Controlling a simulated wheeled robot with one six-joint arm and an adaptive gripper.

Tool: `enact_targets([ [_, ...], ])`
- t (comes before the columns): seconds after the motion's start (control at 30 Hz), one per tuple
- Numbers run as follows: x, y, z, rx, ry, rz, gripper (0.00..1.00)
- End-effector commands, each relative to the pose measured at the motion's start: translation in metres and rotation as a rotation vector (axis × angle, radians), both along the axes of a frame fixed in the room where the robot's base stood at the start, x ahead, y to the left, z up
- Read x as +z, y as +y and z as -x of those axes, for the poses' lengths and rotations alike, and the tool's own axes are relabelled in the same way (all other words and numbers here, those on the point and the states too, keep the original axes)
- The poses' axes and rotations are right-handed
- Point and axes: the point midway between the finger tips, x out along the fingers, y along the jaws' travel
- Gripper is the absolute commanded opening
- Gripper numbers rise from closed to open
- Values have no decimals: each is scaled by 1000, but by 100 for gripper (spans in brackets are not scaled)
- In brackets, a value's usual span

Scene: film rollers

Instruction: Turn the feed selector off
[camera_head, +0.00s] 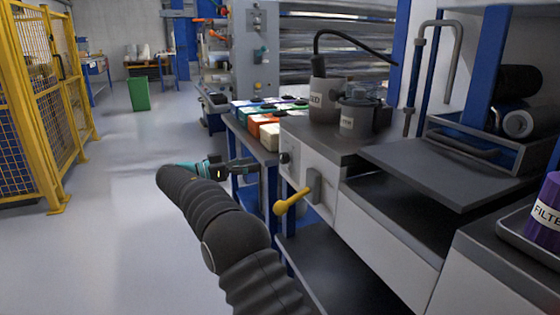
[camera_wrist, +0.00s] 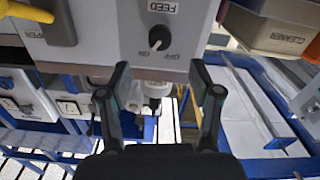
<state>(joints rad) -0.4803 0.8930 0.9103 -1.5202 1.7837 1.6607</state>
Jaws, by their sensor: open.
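The feed selector (camera_wrist: 158,38) is a round black knob on a grey panel, under a FEED label in the wrist view. ON is marked at its lower left and OFF at its lower right. A small pale mark on the knob seems to point down and slightly left, toward ON; it is small. In the head view the knob (camera_head: 285,158) shows on the cabinet's left face. My gripper (camera_wrist: 160,75) is open and empty, its fingers apart and below the knob in the picture, not touching it. In the head view my gripper (camera_head: 252,164) is just left of the knob.
A yellow lever (camera_head: 291,202) sticks out below the knob. It also shows at the wrist view's upper left (camera_wrist: 32,11). Open floor lies left, before a yellow fence (camera_head: 45,100).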

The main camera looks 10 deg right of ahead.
Motion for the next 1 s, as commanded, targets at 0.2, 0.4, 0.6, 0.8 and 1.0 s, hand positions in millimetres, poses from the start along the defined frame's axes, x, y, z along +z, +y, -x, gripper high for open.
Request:
enact_targets([
  [0.2, 0, -42, -10, -3, 1, 0, 64],
  [0.4, 0, -73, -19, -1, 2, 1, 64],
  [0.6, 0, -90, -24, 0, 1, 0, 64],
  [0.8, 0, -94, -25, 0, 1, -1, 64],
  [1.0, 0, -94, -25, 0, 1, 0, 56],
])
